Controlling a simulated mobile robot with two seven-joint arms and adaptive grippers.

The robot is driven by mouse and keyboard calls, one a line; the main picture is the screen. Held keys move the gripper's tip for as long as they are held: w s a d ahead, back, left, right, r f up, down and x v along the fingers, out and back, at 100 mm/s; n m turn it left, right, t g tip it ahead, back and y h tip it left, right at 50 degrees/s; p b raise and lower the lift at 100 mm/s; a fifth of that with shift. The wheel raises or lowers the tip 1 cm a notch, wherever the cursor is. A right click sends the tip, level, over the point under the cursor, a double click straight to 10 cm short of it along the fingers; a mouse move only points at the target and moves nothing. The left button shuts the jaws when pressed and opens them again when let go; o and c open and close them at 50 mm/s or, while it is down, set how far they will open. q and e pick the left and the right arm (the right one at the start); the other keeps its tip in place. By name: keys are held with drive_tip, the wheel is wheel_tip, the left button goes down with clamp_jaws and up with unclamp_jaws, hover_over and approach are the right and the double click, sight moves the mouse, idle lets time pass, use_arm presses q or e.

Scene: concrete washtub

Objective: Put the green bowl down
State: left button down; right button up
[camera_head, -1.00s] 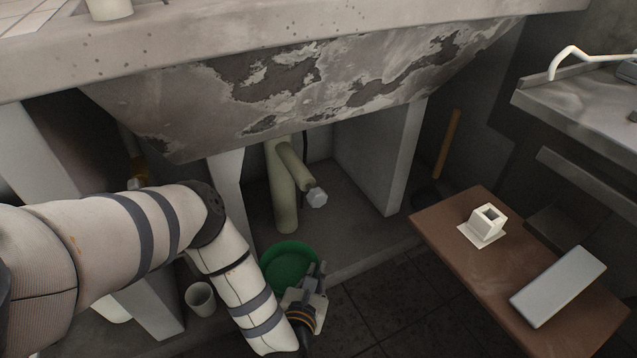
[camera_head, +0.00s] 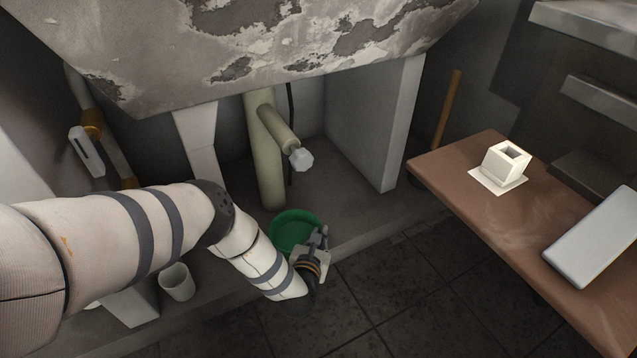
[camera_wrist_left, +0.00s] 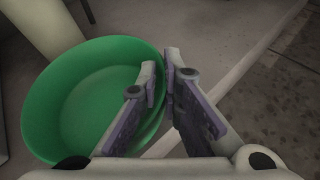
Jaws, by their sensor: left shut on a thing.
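The green bowl (camera_head: 291,229) is low under the washtub, near the edge of the raised concrete floor, in front of the drain pipe. It also shows large in the left wrist view (camera_wrist_left: 88,98), open side up and slightly tilted. My left gripper (camera_head: 322,238) is at the bowl's right side. In the wrist view its two fingers (camera_wrist_left: 160,85) are shut on the bowl's near right rim, one finger inside and one outside. I cannot tell whether the bowl touches the floor. My right gripper is not in view.
A pale drain pipe (camera_head: 264,150) with a white-capped branch stands behind the bowl. A grey cup (camera_head: 177,282) stands to the left. A brown bench (camera_head: 455,185) at right holds a white block-like holder (camera_head: 505,164) and a pale slab (camera_head: 597,238). Dark tiles (camera_head: 400,285) in front are clear.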

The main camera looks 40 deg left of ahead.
use_arm(q)
drive_tip(key=shift+f, duration=0.1)
drive_tip(key=c, duration=1.8)
unclamp_jaws()
drive_tip(key=shift+o, duration=0.2)
drive_tip(key=shift+s+r, duration=0.1)
drive_tip(key=shift+r, duration=0.1)
drive_tip(key=p+v, duration=0.6)
drive_tip(key=v, duration=0.5)
drive_tip(key=shift+s+d, duration=0.2)
drive_tip(key=shift+s, duration=0.15)
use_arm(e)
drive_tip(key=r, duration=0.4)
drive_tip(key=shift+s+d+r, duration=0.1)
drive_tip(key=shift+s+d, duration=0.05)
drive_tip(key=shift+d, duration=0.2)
